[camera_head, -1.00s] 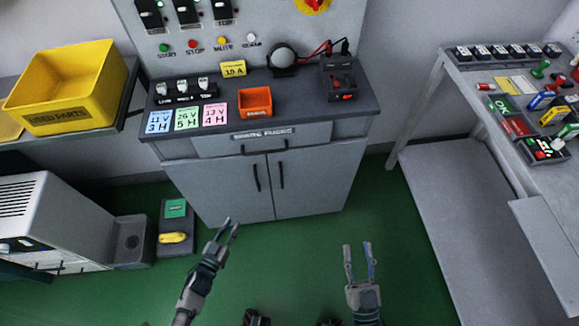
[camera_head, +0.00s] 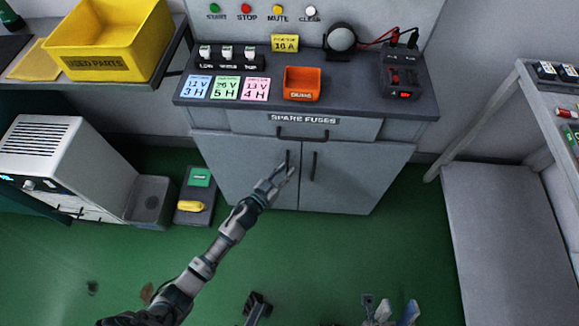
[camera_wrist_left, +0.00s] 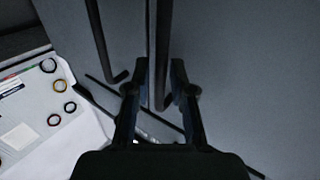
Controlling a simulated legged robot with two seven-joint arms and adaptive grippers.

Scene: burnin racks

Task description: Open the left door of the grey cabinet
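The grey cabinet (camera_head: 345,188) has two shut doors with vertical dark handles near the middle seam. The left door (camera_head: 232,165) carries the left handle (camera_head: 288,160); the right handle (camera_head: 313,166) is beside it. My left gripper (camera_head: 283,172) is at the left handle, overlapping its lower part. In the left wrist view, my gripper's fingers (camera_wrist_left: 159,68) are apart, with a dark vertical handle (camera_wrist_left: 162,35) between them. I cannot tell whether they touch it. A second dark bar (camera_wrist_left: 98,38) is further left. My right gripper (camera_head: 390,308) is open and empty at the bottom edge.
A drawer labelled SPARE FUSES (camera_head: 302,119) is above the doors. Left of the cabinet, a dark unit with a yellow item (camera_head: 191,206) and a white machine (camera_head: 40,145) stand on the floor. A bench (camera_head: 505,215) stands right. Green floor (camera_head: 330,250) in front is clear.

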